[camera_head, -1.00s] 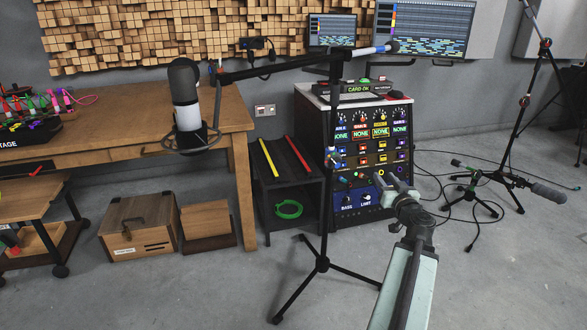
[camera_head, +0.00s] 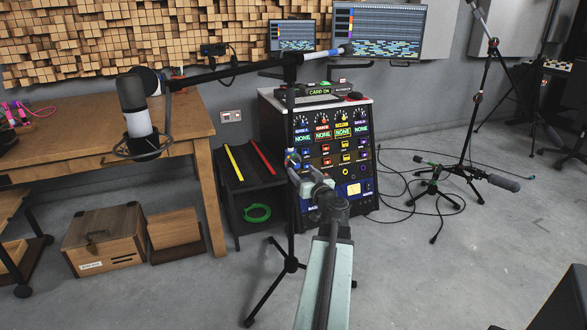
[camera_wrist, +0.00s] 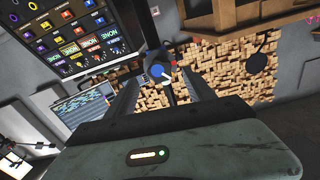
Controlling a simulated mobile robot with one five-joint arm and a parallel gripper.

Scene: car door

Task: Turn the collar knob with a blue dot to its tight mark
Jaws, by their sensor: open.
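The collar knob with the blue dot (camera_wrist: 157,70) sits on the black pole of the microphone stand. In the wrist view its blue face is turned to me, with a pale pointer line at its lower right and a small red mark to the right. In the head view the collar (camera_head: 292,157) shows small at mid-pole, just above my gripper's fingers. My gripper (camera_wrist: 159,80) is open, one finger on each side of the knob in the picture. I see no clear contact, and the exact gap is hard to tell. Which mark is the tight one is too small to read.
The stand's boom carries a large microphone (camera_head: 135,108) over the wooden desk (camera_head: 90,150). A rack of coloured knobs (camera_head: 335,145) stands close behind the pole. The stand's tripod legs (camera_head: 290,265) spread on the floor. A small microphone stand (camera_head: 435,180) and cables lie to the right.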

